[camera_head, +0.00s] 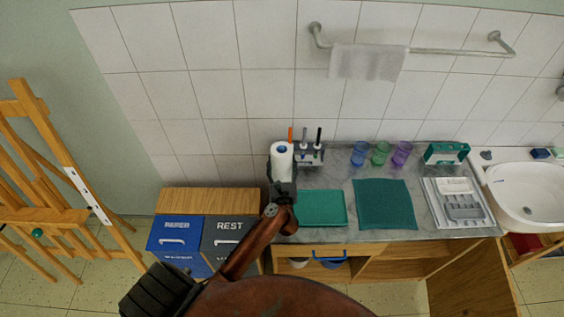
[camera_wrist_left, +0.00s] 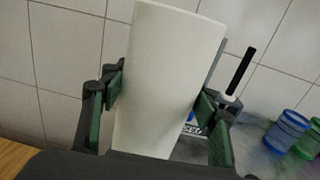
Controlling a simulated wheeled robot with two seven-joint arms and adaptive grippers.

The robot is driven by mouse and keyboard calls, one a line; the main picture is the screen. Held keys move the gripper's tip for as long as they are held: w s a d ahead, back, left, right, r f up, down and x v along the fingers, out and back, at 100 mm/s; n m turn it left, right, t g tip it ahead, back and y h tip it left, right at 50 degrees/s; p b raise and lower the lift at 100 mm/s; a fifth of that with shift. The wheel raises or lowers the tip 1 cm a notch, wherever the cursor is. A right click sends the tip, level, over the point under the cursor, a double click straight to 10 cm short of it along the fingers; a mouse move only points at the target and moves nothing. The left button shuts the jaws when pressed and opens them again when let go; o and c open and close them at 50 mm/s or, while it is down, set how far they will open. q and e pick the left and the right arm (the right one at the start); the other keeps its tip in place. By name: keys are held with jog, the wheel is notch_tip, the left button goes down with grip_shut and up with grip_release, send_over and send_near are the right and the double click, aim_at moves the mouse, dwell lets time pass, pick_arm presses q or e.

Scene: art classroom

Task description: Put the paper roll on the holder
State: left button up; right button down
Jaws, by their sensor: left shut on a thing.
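The white paper roll (camera_head: 282,165) is upright at the left end of the counter, with a blue ring or core showing at its top. In the left wrist view the roll (camera_wrist_left: 168,75) fills the middle, slightly tilted in the picture. My left gripper (camera_head: 283,188) is shut on it; its green-padded fingers (camera_wrist_left: 160,100) are on both sides of the roll. The roll's lower end is hidden by my gripper, so I cannot tell whether it touches the counter. I cannot make out a separate holder. My right gripper is not in view.
A pen rack (camera_head: 311,154) stands close right of the roll. Blue (camera_head: 358,153), green (camera_head: 380,153) and purple (camera_head: 401,153) cups stand farther right. A green tray (camera_head: 322,208) and teal mat (camera_head: 385,203) lie in front. The tiled wall (camera_head: 210,95) is behind.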

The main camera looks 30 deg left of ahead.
pick_arm(q)
jog(key=shift+f+b, duration=0.7)
jog(key=shift+f, duration=0.4)
jog(key=o, duration=1.3)
jog(key=o, duration=0.6)
jog(key=shift+c, duration=0.2)
